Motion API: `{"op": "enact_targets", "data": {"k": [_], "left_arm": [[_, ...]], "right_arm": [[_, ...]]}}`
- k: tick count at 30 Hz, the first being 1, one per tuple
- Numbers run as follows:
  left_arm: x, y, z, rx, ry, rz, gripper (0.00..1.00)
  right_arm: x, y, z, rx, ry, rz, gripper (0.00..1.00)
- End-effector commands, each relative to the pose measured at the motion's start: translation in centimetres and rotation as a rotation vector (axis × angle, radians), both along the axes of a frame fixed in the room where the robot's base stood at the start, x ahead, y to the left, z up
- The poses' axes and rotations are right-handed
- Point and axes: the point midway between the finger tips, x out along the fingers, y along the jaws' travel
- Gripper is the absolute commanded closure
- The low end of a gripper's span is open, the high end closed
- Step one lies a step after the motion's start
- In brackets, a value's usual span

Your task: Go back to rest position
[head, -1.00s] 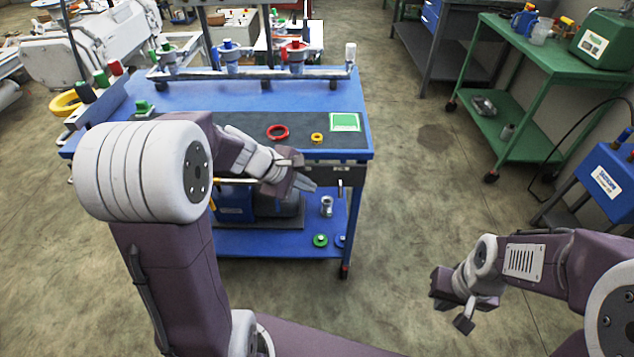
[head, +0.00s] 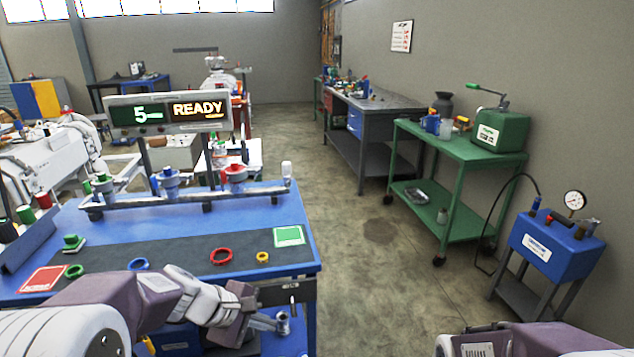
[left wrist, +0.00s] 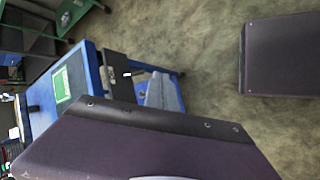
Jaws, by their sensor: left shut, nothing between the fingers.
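My left gripper (head: 264,321) is shut and empty in the head view, in front of the near edge of the blue workbench (head: 303,250). Its fingers also show in the left wrist view (left wrist: 162,95), pointing past the bench corner, with open floor beyond. My right arm (head: 520,340) shows only as an upper part at the bottom right of the head view. The right gripper is out of the picture.
On the bench lie a red ring (head: 221,256), a yellow ring (head: 262,257) and a green square (head: 289,236). A display reading READY (head: 198,109) stands behind. A green cart (head: 462,155) and a blue gauge box (head: 555,248) stand right. The floor between is clear.

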Motion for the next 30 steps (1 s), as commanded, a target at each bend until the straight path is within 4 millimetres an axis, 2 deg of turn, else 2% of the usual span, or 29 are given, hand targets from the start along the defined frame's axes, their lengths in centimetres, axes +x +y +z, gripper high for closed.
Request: {"op": "enact_targets", "data": {"k": [1,3,6,10,12,13,14,15,20,24,27,30], "left_arm": [[-2.1,-1.7,-1.5,0.051,0.033,-0.109,1.0],[-5.5,-2.5,-3.9,0.177,0.067,-0.301,1.0],[-9.5,-1.6,-6.6,0.365,0.082,-0.582,1.0],[-12.4,1.2,-8.8,0.576,0.065,-0.909,1.0],[-13.0,3.1,-9.5,0.679,0.041,-1.076,1.0],[-12.3,3.7,-9.5,0.733,-0.002,-1.158,1.0],[-12.3,3.6,-6.8,0.724,0.001,-1.146,1.0],[-12.3,3.6,-5.1,0.721,0.003,-1.141,1.0],[-12.3,3.6,0.3,0.72,0.005,-1.137,1.0],[-12.3,3.6,5.5,0.719,0.006,-1.135,1.0],[-12.3,3.6,8.3,0.718,0.006,-1.134,1.0],[-12.3,3.6,9.5,0.718,0.007,-1.133,1.0]], "right_arm": [[0.0,0.0,0.0,0.0,0.0,0.0,1.0],[0.0,0.0,0.0,0.0,0.0,0.0,1.0],[0.0,0.0,0.0,0.0,0.0,0.0,1.0],[0.0,0.0,0.0,0.0,0.0,0.0,1.0],[0.0,0.0,0.0,0.0,0.0,0.0,1.0],[0.0,0.0,0.0,0.0,0.0,0.0,1.0],[0.0,0.0,2.6,0.0,0.002,0.0,1.0],[0.0,0.0,4.3,0.0,0.001,0.0,1.0],[0.0,0.0,9.7,0.0,-0.001,0.0,1.0],[0.0,0.0,14.9,0.0,0.0,0.0,1.0],[0.0,0.0,17.7,0.0,0.0,0.0,1.0],[0.0,0.0,19.0,0.0,0.0,0.0,1.0]]}}
